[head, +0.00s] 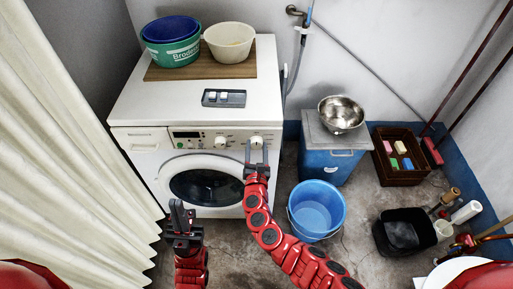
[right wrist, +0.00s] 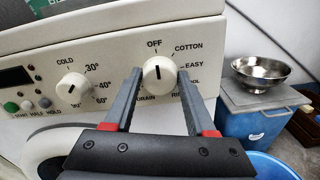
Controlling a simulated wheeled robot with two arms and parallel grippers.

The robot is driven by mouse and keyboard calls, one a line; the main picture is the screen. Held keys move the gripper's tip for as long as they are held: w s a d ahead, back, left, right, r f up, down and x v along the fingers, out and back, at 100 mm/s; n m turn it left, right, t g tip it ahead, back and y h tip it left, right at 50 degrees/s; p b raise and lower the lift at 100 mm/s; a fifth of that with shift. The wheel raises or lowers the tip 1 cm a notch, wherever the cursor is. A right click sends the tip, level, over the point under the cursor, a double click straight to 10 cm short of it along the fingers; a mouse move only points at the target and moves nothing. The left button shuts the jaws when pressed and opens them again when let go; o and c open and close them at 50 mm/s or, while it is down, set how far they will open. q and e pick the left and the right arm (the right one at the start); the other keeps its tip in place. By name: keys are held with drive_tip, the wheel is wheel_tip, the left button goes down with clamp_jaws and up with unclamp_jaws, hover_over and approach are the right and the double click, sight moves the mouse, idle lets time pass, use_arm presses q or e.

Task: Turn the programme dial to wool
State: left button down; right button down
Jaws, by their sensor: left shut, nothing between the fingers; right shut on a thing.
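The white washing machine (head: 125,105) has a round white programme dial (head: 256,141) at the right of its panel. In the right wrist view the dial (right wrist: 159,73) has a dark pointer line pointing up, close to OFF. Around it I read COTTON and EASY at the right and DRAIN at the lower left. A label ending in "OL" and one starting with "RI" are partly hidden by the right finger. My right gripper (head: 257,150) is shut on the dial, one finger on each side (right wrist: 159,78). My left gripper (head: 181,214) is shut and empty, low before the machine.
A temperature dial (right wrist: 72,88) sits left on the panel. On top are a grey soap-like tray (head: 224,98), a board (head: 160,73) and basins (head: 229,42). A blue bucket (head: 316,208) stands right of my right arm. A curtain (head: 65,150) hangs at left.

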drive_tip(key=shift+f+m+b, duration=0.3)
drive_tip(key=shift+m+b, duration=1.1)
drive_tip(key=shift+b, duration=0.1)
drive_tip(key=m+b, duration=0.8)
drive_tip(key=shift+d+f, duration=0.1)
drive_tip(key=m+b, duration=0.8)
drive_tip(key=m, duration=0.1)
drive_tip(key=shift+f+b, duration=0.1)
drive_tip(key=shift+b, duration=0.2)
drive_tip(key=shift+m+b, duration=1.55)
drive_tip(key=shift+m, duration=0.35)
drive_tip(key=shift+c, duration=1.1)
unclamp_jaws()
